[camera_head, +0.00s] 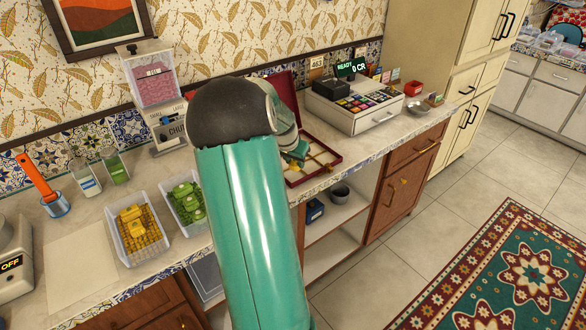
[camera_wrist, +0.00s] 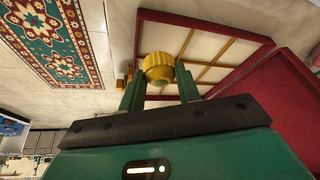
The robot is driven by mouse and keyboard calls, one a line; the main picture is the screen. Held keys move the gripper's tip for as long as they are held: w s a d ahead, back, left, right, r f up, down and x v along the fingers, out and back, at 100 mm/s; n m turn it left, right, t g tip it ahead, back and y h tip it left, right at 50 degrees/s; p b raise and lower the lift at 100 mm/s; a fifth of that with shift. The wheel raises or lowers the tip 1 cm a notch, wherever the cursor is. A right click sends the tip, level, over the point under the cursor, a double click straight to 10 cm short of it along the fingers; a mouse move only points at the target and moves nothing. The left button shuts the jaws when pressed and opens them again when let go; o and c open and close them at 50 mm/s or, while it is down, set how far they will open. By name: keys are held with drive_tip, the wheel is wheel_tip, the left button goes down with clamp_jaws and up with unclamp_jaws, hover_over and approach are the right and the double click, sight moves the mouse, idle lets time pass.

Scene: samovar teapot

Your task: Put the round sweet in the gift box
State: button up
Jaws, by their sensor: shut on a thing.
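The round sweet (camera_wrist: 158,66) is golden yellow with a ridged side. In the wrist view it sits between the two green fingers of my gripper (camera_wrist: 158,84), which is shut on it. The gift box (camera_wrist: 262,40) has a dark red rim, a pale floor and gold dividers, and its compartments in view look empty. The sweet overlaps the box in that view; its height above it is unclear. In the head view my gripper (camera_head: 298,152) is over the left side of the open gift box (camera_head: 322,178).
The box's raised red lid (camera_head: 284,92) stands at its back. A cash register (camera_head: 362,104) is to the right. Clear bins of yellow sweets (camera_head: 138,232) and green sweets (camera_head: 186,205) stand on the left counter. The counter's front edge is close to the box.

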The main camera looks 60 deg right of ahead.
sight(293, 169)
drive_tip(key=shift+w+d+f, duration=0.3)
drive_tip(key=shift+d+f, duration=0.05)
drive_tip(key=shift+f, duration=0.25)
drive_tip(key=shift+w+d+f, duration=0.15)
drive_tip(key=shift+f, duration=1.5)
drive_tip(key=shift+f, duration=0.1)
drive_tip(key=o, duration=0.7)
drive_tip(key=shift+f, duration=0.1)
